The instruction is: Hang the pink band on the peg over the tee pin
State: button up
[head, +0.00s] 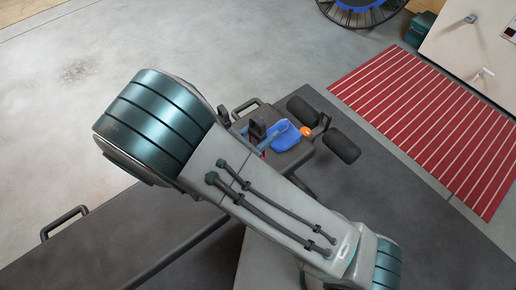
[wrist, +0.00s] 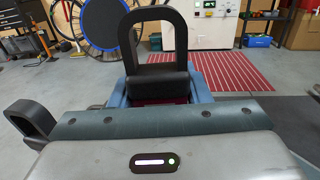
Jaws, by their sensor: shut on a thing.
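My gripper (head: 259,140) is at the end of my arm, low over the dark bench and largely hidden behind the arm in the head view. In the wrist view my gripper (wrist: 160,92) has two blue-grey sides with a black block and upright black loop between them. A dark pink strip, seemingly the pink band (wrist: 160,101), shows low between those sides, and a trace of it shows in the head view. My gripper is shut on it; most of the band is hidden. A pale board (head: 455,45) at the upper right bears small pegs (head: 484,73). I cannot tell which figure marks each peg.
A red striped mat (head: 425,115) lies before the board. Open grey floor spreads at the left.

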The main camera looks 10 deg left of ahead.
jog(key=shift+r+p, duration=1.65)
jog(key=shift+r, duration=0.35)
